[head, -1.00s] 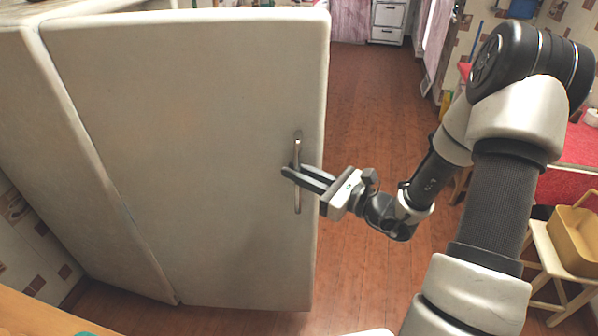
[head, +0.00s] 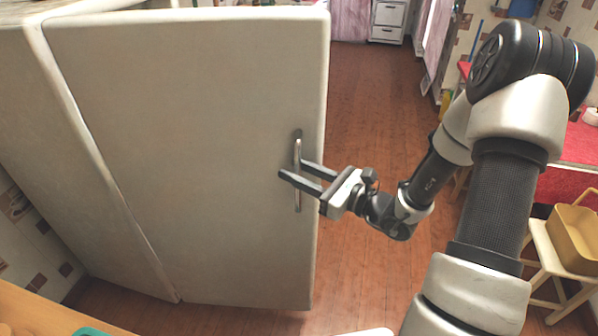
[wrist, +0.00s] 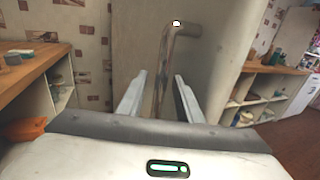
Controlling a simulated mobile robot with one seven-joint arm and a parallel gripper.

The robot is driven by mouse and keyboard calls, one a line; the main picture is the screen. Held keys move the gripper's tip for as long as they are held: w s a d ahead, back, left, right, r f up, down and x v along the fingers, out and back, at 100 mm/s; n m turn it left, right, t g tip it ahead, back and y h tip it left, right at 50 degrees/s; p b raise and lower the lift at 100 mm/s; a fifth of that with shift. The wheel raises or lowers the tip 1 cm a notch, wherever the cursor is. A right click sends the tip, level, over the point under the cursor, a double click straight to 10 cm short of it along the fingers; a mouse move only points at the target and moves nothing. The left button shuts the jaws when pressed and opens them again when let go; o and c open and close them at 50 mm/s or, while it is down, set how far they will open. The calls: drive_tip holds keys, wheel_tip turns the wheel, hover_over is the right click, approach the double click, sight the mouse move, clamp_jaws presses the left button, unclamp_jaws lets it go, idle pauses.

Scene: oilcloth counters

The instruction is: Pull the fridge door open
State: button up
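The fridge door (head: 190,150) is a large cream panel in the head view, with its upright metal handle (head: 297,198) near the right edge. In the wrist view, the handle (wrist: 168,58) rises between the open fingers of my gripper (wrist: 160,76), with a gap visible on both sides. Its lower part is hidden behind the gripper body.
Brown wooden floor (head: 380,110) is clear to the right of the fridge. A stool (head: 560,255) with a yellow-brown bin (head: 578,238) stands at the right. A wooden counter edge (head: 40,315) is at the lower left. The wrist view shows shelves (wrist: 265,90) on the right.

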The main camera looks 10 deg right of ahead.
drive_tip(key=shift+s+d, duration=0.1)
drive_tip(key=v, duration=1.7)
drive_tip(key=shift+r, duration=0.1)
drive_tip(key=s+a+r+n+g+h+p, duration=0.4)
drive_tip(key=s+a+r+n+g+p, duration=0.25)
drive_tip(key=a+r+n+g, duration=0.7)
drive_tip(key=s+d+r+n+t+h+p, duration=0.2)
drive_tip(key=d+r+n+t+h, duration=0.1)
drive_tip(key=r+n+h, duration=0.1)
drive_tip(key=s+d+r+n+t+h+p, duration=0.3)
drive_tip(key=r+n+t+h, duration=0.1)
drive_tip(key=r+n, duration=0.3)
drive_tip(key=shift+s+d+r+n+h, duration=0.15)
drive_tip(key=shift+s+r+n+h, duration=0.35)
drive_tip(key=shift+n, duration=0.55)
